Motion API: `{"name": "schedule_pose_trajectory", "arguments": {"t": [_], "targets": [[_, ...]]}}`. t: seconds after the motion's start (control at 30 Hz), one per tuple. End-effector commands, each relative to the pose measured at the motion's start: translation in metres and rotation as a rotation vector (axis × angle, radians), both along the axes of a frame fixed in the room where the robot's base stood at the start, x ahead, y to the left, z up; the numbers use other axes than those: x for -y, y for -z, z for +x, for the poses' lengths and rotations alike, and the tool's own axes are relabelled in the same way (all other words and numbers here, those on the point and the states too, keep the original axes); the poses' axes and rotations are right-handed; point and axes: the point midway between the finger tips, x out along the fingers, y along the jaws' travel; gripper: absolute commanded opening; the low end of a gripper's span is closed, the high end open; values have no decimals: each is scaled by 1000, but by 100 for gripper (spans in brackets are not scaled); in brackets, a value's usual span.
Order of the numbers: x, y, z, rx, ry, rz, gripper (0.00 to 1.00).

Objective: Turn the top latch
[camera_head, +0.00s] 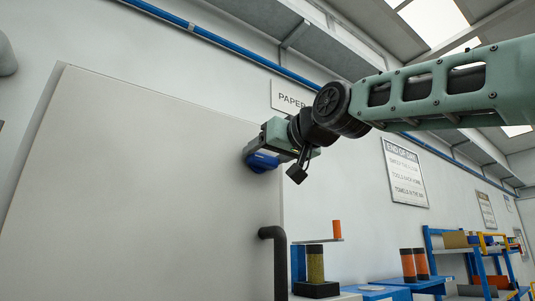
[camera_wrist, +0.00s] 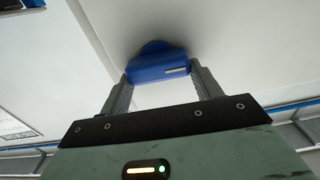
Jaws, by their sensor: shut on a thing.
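The blue top latch (camera_head: 263,162) sits near the right edge of a large pale panel (camera_head: 150,180), high up. My gripper (camera_head: 254,152) reaches it from the right in the head view. In the wrist view the latch (camera_wrist: 158,66) lies between the two fingers of my gripper (camera_wrist: 162,82), and the fingers are shut on its sides. The latch body looks crosswise between the fingers, with its rounded base against the panel. Part of the latch is hidden by my gripper in the head view.
A black bent handle (camera_head: 275,260) stands out below the latch. A bench with a crank and spool (camera_head: 316,265) is at lower centre. Blue shelving (camera_head: 470,265) stands at the right. A blue pipe (camera_head: 240,50) runs along the wall above.

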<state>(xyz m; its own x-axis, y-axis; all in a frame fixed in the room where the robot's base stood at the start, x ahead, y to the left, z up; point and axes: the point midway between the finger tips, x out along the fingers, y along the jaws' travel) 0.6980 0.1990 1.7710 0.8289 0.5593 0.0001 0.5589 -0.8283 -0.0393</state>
Motion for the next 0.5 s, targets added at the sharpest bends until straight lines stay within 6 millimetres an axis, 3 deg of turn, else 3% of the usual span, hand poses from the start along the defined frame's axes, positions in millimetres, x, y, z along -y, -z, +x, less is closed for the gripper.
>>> {"name": "schedule_pose_trajectory", "arguments": {"t": [0.5], "targets": [[4,1,3,-219,0,326,41]]}}
